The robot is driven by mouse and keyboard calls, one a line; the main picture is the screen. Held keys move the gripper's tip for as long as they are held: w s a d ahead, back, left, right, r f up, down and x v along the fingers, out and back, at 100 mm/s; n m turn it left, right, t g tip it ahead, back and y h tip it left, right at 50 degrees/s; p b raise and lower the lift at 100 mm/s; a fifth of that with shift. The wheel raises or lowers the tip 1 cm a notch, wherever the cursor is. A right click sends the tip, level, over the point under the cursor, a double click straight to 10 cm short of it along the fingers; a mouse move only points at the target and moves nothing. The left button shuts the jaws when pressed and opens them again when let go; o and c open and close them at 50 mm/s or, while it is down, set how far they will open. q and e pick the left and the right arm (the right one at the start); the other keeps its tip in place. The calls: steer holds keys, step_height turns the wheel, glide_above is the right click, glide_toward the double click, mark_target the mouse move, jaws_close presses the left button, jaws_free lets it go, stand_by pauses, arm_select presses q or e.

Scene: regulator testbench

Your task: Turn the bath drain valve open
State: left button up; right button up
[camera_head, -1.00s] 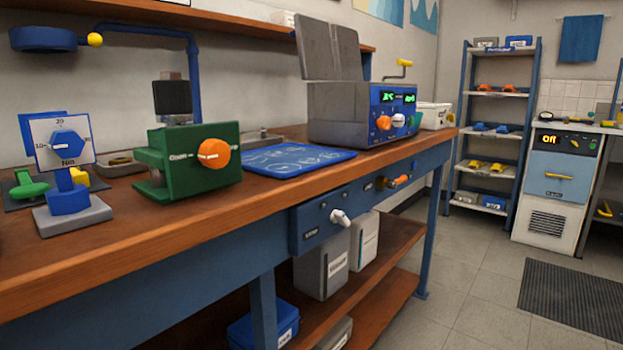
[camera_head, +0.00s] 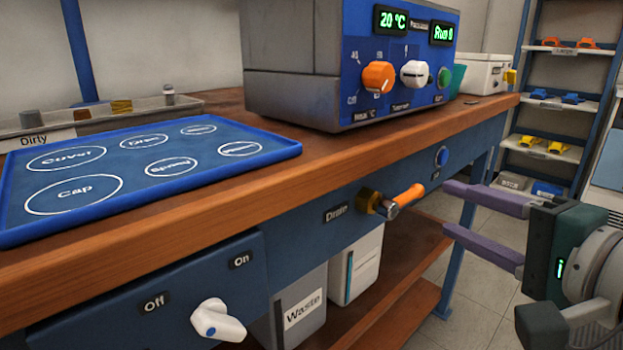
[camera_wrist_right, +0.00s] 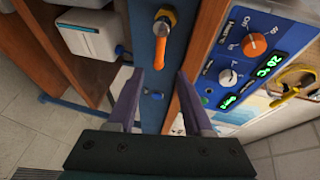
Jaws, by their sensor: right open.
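The drain valve, with an orange handle (camera_head: 409,195) on a brass body (camera_head: 370,201), sits on the bench's blue front panel beside a "Drain" label (camera_head: 336,213). The handle sticks out to the right and slightly up in the head view. My right gripper (camera_head: 452,209) is open and empty, just right of the handle, its two purple fingers pointing at it. In the right wrist view the orange handle (camera_wrist_right: 160,50) lies ahead of and between the open fingers (camera_wrist_right: 158,85), apart from them. My left gripper is not in view.
The blue bath unit (camera_head: 400,60) with knobs and displays stands on the bench above the valve. A white On/Off switch (camera_head: 217,320) protrudes at lower left. A blue button (camera_head: 441,157) is right of the valve. Waste containers (camera_head: 300,305) stand on the shelf below.

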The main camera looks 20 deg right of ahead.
mark_target(415, 197)
steer(key=w+b, duration=0.1)
steer(key=w, duration=0.1)
steer(key=w+f+b, duration=0.1)
steer(key=w, duration=0.4)
steer(key=shift+w+a+f+b, duration=0.2)
steer(key=shift+w+f+b, duration=0.1)
steer(key=shift+f+b, duration=0.1)
steer(key=shift+w, duration=0.55)
steer(key=shift+c, duration=0.5)
jaws_close()
